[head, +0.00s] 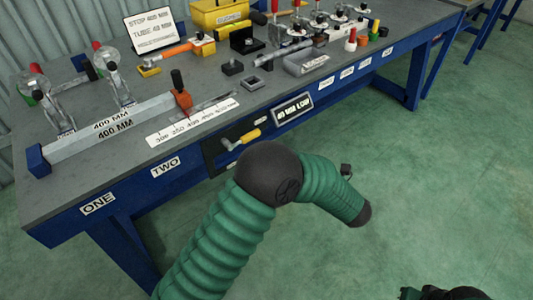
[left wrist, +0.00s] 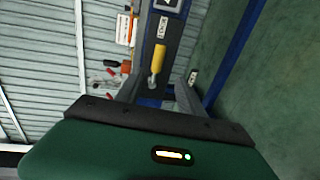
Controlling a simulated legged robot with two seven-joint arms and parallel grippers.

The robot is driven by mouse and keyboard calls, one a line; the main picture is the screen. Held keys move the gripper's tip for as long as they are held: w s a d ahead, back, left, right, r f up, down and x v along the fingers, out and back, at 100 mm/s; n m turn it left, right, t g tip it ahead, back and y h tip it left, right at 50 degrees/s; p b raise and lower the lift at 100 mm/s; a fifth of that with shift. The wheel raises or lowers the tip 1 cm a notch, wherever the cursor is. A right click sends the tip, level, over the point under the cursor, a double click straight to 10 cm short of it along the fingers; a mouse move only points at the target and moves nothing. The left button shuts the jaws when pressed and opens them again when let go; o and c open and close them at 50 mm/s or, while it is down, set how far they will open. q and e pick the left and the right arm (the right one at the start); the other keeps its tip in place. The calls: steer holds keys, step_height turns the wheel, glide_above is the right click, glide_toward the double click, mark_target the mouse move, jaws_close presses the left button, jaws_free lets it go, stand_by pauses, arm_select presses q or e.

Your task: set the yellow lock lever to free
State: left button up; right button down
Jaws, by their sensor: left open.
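The yellow lock lever (head: 245,138) is on a dark panel (head: 214,151) on the bench's front face. Its grip points to the upper right, away from a metal pivot at its lower left. In the left wrist view the lever (left wrist: 158,62) lies ahead of my left gripper (left wrist: 157,88), seen between its two spread fingers. The gripper is open and empty; I see no contact with the lever. In the head view my green arm hides most of that gripper. A small pale label (left wrist: 163,27) sits beyond the grip's end, too small to read. My right gripper is not identifiable.
The blue bench (head: 60,215) carries a 400 MM bar (head: 110,128) with clamps, a ruler plate (head: 193,119), a yellow box (head: 214,15) and several small tools. A dark sign (head: 292,107) is right of the lever.

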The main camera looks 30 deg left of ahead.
arm_select(q)
steer(key=b+x, duration=0.3)
steer(key=x, duration=1.2)
steer(key=shift+w+a, duration=0.3)
steer(key=shift+a, duration=0.2)
arm_select(e)
steer(key=f, duration=0.3)
steer(key=shift+a+f, duration=0.15)
steer(key=shift+a, duration=0.05)
arm_select(q)
steer(key=shift+d+r, duration=0.1)
steer(key=shift+d, duration=0.1)
steer(key=shift+c, duration=0.9)
jaws_close()
